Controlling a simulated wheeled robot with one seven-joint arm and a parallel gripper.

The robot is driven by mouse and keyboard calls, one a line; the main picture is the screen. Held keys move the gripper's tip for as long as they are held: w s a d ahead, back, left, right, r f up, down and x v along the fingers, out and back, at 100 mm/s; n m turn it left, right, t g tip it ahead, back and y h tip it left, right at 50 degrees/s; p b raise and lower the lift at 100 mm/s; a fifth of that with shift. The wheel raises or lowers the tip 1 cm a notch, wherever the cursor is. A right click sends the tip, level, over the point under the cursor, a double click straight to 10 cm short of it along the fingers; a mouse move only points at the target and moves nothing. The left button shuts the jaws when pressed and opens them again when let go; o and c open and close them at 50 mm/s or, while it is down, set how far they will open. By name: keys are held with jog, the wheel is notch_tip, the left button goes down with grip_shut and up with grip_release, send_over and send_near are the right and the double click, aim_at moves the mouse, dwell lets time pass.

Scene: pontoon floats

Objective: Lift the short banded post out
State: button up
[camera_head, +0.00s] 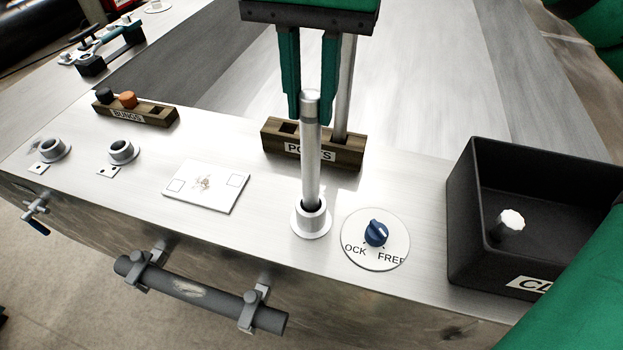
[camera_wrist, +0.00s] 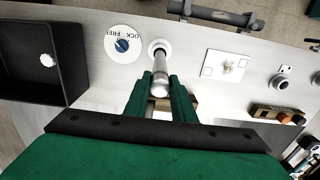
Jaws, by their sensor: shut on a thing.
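The short banded post (camera_head: 311,165) is a grey metal rod with a darker band near its top. It stands upright with its foot in the round socket (camera_head: 311,222) on the metal deck. My gripper (camera_head: 311,112) has its green fingers on either side of the post near its top and is shut on it. In the wrist view the post (camera_wrist: 160,72) runs between the fingers to the socket (camera_wrist: 159,46). How deep the foot sits is hidden inside the socket.
A wooden POSTS rack (camera_head: 270,144) behind holds a taller post (camera_head: 346,85). A LOCK/FREE dial (camera_head: 376,233) with a blue knob is right of the socket, then a black bin (camera_head: 468,215). A white card (camera_head: 205,187) lies left. A BUNGS rack (camera_head: 165,114) is farther left.

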jog(key=shift+r, duration=0.9)
